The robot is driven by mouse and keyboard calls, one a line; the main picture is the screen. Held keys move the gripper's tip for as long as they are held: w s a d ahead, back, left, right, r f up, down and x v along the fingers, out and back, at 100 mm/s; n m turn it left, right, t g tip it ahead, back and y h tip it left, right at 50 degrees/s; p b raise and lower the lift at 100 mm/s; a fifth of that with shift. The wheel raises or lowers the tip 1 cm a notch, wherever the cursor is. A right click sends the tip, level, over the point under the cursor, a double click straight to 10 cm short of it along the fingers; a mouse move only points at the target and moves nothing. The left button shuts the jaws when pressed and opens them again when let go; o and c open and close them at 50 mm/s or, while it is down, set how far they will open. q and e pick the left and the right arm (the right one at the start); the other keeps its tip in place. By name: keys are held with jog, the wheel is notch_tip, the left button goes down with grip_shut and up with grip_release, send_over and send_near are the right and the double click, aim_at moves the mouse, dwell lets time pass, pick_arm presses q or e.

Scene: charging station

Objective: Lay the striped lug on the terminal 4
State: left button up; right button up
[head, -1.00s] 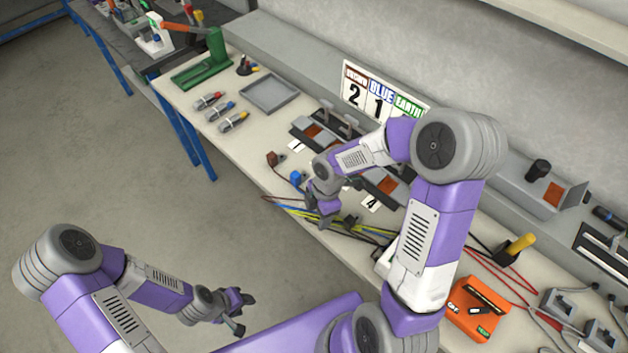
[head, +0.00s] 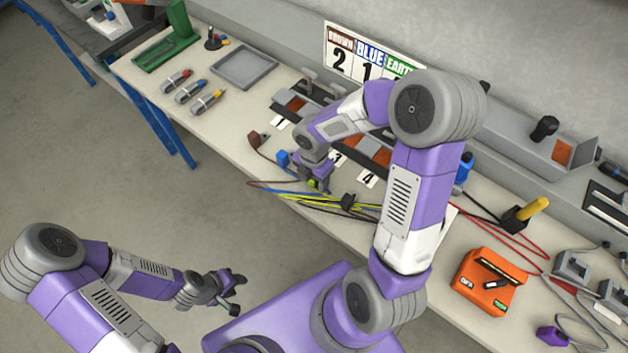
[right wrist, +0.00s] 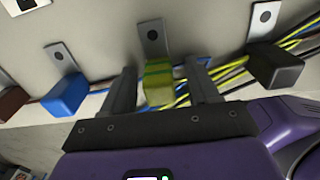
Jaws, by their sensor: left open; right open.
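The striped lug (right wrist: 158,80), with a yellow-green block and a metal tongue with a hole, lies on the table in the right wrist view. My right gripper (right wrist: 160,84) is open, its fingers on either side of the block with visible gaps. In the head view my right gripper (head: 315,182) is low over the wire ends and partly covers the lug. Terminal 4 (head: 381,157), an orange plate behind its number 4 card (head: 368,178), is partly hidden by my right arm. My left gripper (head: 231,289) is open and empty, away from the table.
A blue lug (right wrist: 66,93) lies left of the striped one and a black lug (right wrist: 275,68) right; a brown lug (right wrist: 12,103) is further left. Wires run along the table's front edge. An orange meter (head: 484,283) stands at the right.

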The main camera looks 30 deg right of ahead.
jog(key=shift+r, duration=0.1)
jog(key=shift+c, duration=0.2)
jog(key=c, duration=1)
jog(key=shift+r, duration=0.15)
jog(key=r+p, duration=0.1)
jog(key=r, duration=0.2)
jog(key=r+p, duration=0.1)
jog(key=r, duration=0.2)
jog(key=r+p, duration=0.2)
jog(key=r, duration=0.1)
jog(key=shift+d+r, duration=0.25)
jog(key=shift+d, duration=0.05)
jog(key=s+d+p, duration=0.2)
jog(key=d+p, duration=0.1)
jog(key=d, duration=0.6)
jog(key=s+d+p, duration=0.2)
jog(key=d+p, duration=0.1)
jog(key=d, duration=0.6)
jog(key=shift+d, duration=0.4)
jog(key=shift+r, duration=0.1)
